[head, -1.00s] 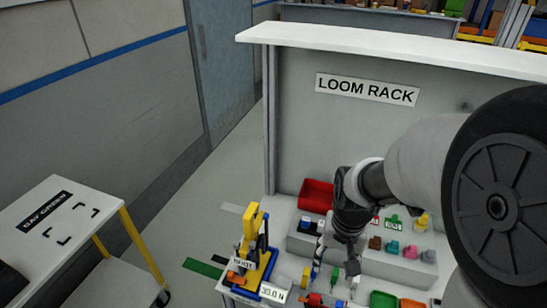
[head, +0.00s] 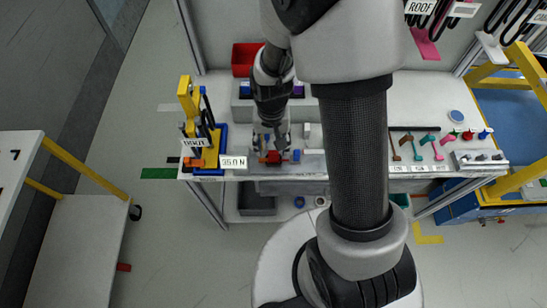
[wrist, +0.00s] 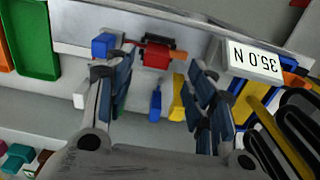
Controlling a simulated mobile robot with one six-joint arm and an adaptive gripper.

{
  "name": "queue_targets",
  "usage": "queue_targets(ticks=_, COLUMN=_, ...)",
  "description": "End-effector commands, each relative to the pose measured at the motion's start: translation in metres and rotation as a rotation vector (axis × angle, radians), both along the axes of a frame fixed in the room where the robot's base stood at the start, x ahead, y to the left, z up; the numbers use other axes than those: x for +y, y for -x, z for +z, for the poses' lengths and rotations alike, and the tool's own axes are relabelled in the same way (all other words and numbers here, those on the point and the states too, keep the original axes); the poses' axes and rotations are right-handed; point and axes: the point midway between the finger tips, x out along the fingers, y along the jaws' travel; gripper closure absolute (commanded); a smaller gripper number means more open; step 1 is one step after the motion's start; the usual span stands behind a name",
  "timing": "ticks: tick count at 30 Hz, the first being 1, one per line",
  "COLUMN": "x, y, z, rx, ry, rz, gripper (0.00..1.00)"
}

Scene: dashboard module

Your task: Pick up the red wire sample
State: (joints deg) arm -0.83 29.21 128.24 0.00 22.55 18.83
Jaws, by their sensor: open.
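The red wire sample (wrist: 155,54) lies at the front of the bench in the wrist view. It has a red block in the middle, a thin red wire, a blue end (wrist: 103,44) and an orange end (wrist: 179,55). The red block also shows in the head view (head: 273,157), just below my gripper (head: 271,141). My gripper (wrist: 158,72) is open and empty, pointing down, with its fingers apart to either side of the red block. I cannot tell the remaining height, and no contact shows.
A yellow and blue test stand (head: 188,105) and a 35.0 N display (wrist: 255,62) are close on one side. Blue (wrist: 156,103) and yellow (wrist: 177,98) pieces lie between the fingers.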

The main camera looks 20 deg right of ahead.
Motion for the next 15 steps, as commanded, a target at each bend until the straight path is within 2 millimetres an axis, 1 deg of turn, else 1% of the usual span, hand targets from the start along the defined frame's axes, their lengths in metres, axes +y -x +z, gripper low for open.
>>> queue_targets(ticks=5, x=-0.002, y=0.002, z=-0.015, rx=0.001, ry=0.001, rz=-0.001, gripper=0.50)
queue_targets(ticks=9, x=-0.005, y=0.005, z=-0.038, rx=0.003, ry=0.000, rz=-0.001, gripper=0.50)
queue_targets(ticks=12, x=-0.004, y=0.005, z=-0.050, rx=0.003, ry=0.000, rz=0.000, gripper=0.50)
queue_targets(ticks=15, x=-0.004, y=0.004, z=-0.053, rx=0.000, ry=0.000, rz=0.000, gripper=0.50)
